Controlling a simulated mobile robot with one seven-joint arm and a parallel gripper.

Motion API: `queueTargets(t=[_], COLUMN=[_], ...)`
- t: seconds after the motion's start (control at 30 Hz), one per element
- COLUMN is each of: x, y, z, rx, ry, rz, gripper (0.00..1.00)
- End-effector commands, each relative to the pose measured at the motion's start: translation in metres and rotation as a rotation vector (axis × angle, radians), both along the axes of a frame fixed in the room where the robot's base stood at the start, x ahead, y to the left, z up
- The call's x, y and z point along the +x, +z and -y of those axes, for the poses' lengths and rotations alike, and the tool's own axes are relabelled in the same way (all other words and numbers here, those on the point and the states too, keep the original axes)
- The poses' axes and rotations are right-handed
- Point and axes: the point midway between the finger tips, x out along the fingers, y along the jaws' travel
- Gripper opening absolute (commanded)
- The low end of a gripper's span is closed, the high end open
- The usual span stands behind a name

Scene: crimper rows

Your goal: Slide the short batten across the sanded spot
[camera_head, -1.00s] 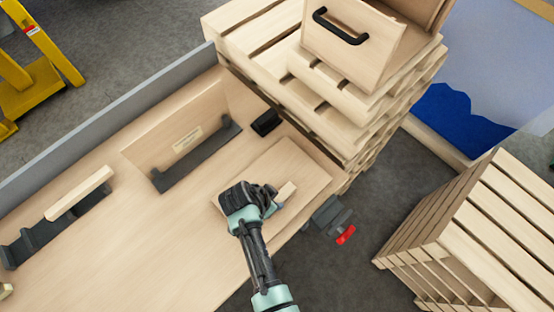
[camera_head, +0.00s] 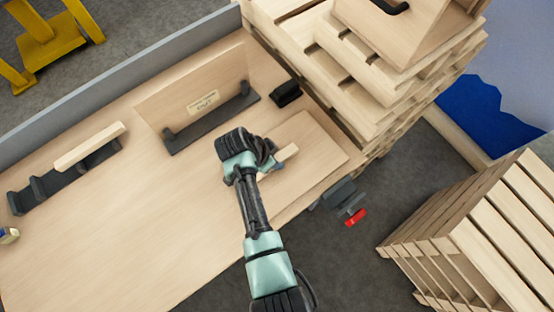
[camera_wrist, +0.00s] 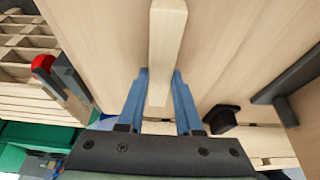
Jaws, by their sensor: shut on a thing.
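A pale wooden batten (camera_head: 286,154) sticks out from my gripper (camera_head: 268,166), low over a flat wooden board (camera_head: 318,152) on the bench. In the wrist view the batten (camera_wrist: 166,45) lies lengthwise between the two blue fingers of my gripper (camera_wrist: 157,98), which are shut on it. I cannot tell whether the batten touches the board. My arm hides part of the board in the head view. No sanded spot can be made out in either view. Another pale batten (camera_head: 90,146) lies on a black rack at the left of the bench.
The black rack (camera_head: 45,186) and a labelled upright panel (camera_head: 165,97) with a dark holder (camera_head: 215,118) stand on the bench. A small black block (camera_head: 286,93) lies near the board. A red-handled clamp (camera_head: 354,217) hangs at the front edge.

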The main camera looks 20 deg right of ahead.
Motion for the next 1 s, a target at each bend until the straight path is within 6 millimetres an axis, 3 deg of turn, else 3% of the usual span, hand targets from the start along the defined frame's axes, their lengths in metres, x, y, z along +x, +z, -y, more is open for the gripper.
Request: queueTargets(t=[0.53,0.9,0.93,1.0], x=[0.027,0.030,0.030,0.030], y=[-0.002,0.000,0.000,0.000], z=[-0.010,-0.011,-0.011,-0.011], rx=[0.001,0.000,0.000,0.000], ry=[0.002,0.001,0.001,0.001], rz=[0.001,0.001,0.001,0.001], gripper=[0.00,0.00,0.36,0.48])
